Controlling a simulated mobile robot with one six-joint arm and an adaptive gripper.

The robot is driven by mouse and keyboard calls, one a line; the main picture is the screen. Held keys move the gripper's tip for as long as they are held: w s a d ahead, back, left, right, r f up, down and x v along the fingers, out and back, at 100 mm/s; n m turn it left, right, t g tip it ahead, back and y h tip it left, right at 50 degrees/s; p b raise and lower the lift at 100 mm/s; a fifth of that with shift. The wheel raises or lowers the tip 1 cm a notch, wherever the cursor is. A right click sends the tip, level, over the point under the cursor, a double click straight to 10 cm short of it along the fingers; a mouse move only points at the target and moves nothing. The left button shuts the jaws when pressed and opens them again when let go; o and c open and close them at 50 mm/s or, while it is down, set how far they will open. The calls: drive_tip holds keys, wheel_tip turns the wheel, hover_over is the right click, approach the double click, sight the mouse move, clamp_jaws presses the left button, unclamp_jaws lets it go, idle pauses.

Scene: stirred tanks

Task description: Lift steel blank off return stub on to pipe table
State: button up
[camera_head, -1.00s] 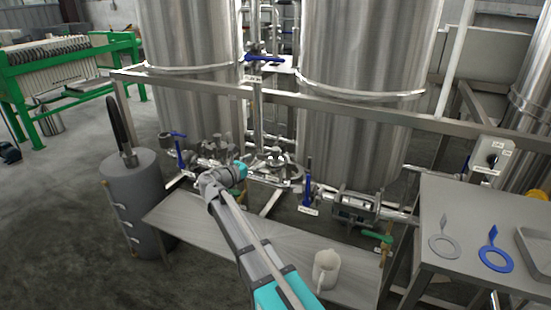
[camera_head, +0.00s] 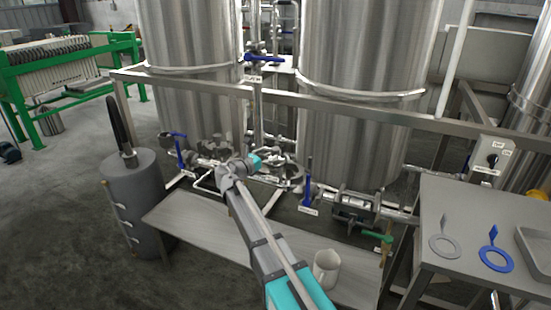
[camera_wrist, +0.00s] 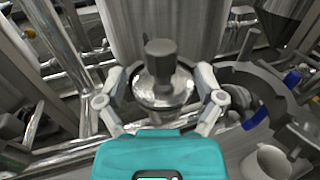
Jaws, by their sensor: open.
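In the wrist view, a steel blank (camera_wrist: 165,92), a shiny round piece with a dark knob (camera_wrist: 160,58) on top, stands upright in the middle. My gripper (camera_wrist: 161,78) is open, with one finger on each side of the blank; I see no clear contact. The stub under the blank is hidden by the gripper body. In the head view, my gripper (camera_head: 268,162) is among the pipework between the two tanks, and the blank cannot be picked out there. A grey table (camera_head: 460,205) stands at the right; I cannot tell whether it is the pipe table.
A low bench (camera_head: 195,222) runs below the pipework and carries a pale mug (camera_head: 326,268). A steel rail (camera_head: 330,108) crosses before the tanks. Blue-handled valves (camera_head: 308,180) stand close by.

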sight(276, 148)
drive_tip(key=shift+x, duration=2.15)
drive_tip(key=shift+f, duration=0.1)
clamp_jaws()
